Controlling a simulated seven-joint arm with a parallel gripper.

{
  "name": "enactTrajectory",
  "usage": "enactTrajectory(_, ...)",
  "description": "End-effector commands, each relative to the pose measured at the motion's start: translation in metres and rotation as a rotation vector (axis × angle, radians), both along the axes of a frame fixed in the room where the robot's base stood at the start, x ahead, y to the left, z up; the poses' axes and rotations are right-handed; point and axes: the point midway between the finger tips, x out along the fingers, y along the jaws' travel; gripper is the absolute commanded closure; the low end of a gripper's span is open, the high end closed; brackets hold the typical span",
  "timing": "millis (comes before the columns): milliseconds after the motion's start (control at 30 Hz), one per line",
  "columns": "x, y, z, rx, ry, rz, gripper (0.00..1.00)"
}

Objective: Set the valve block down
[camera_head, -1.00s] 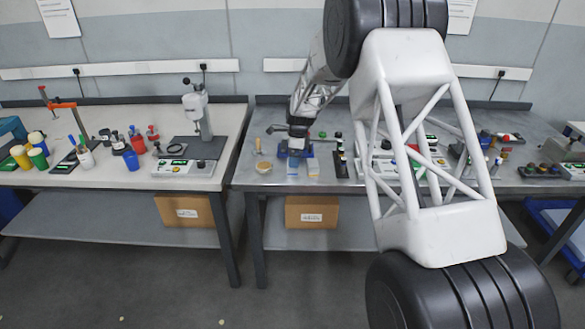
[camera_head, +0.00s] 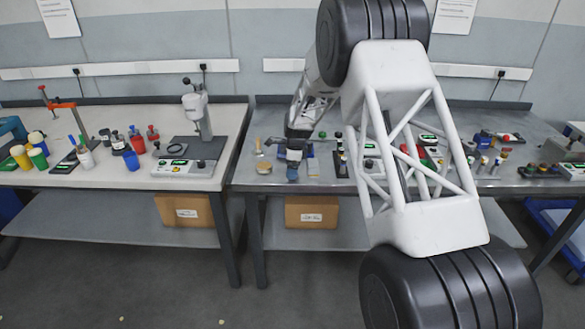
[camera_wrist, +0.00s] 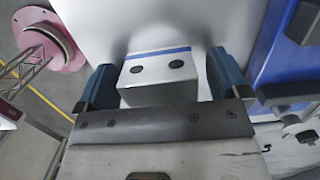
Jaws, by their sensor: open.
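In the wrist view, a grey valve block (camera_wrist: 158,91) with two dark holes and a blue stripe sits between the two blue fingers of my gripper (camera_wrist: 162,72). The fingers are open, with a narrow gap on the block's right side; contact on the left is unclear. The block appears against a pale grey surface, but its underside is hidden. In the head view, my gripper (camera_head: 293,172) is low over the front part of the right-hand metal bench (camera_head: 275,184). The block cannot be told apart there.
A round tan item (camera_head: 263,168) stands left of my gripper. A dark upright rack (camera_head: 341,160) stands to its right. A blue fixture (camera_wrist: 280,45) is close on the right in the wrist view. The left bench holds a press (camera_head: 199,112) and several cups.

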Motion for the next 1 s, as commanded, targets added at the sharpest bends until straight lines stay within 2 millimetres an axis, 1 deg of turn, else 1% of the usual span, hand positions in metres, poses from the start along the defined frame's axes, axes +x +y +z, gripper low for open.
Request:
enactTrajectory(367, 0.0000, -0.0001, 0.0003, 0.000, 0.000, 0.000, 0.06)
enactTrajectory(400, 0.0000, -0.0001, 0.0003, 0.000, 0.000, 0.000, 0.08)
enactTrajectory(667, 0.0001, -0.0001, 0.0004, 0.000, 0.000, 0.000, 0.48)
enactTrajectory(800, 0.0001, -0.0001, 0.0004, 0.000, 0.000, 0.000, 0.69)
enactTrajectory(833, 0.0003, -0.0001, 0.0009, 0.000, -0.001, 0.000, 0.69)
enactTrajectory(867, 0.0003, -0.0001, 0.0009, 0.000, -0.001, 0.000, 0.74)
enactTrajectory(1000, 0.0003, -0.0001, 0.0010, 0.000, -0.001, 0.000, 0.74)
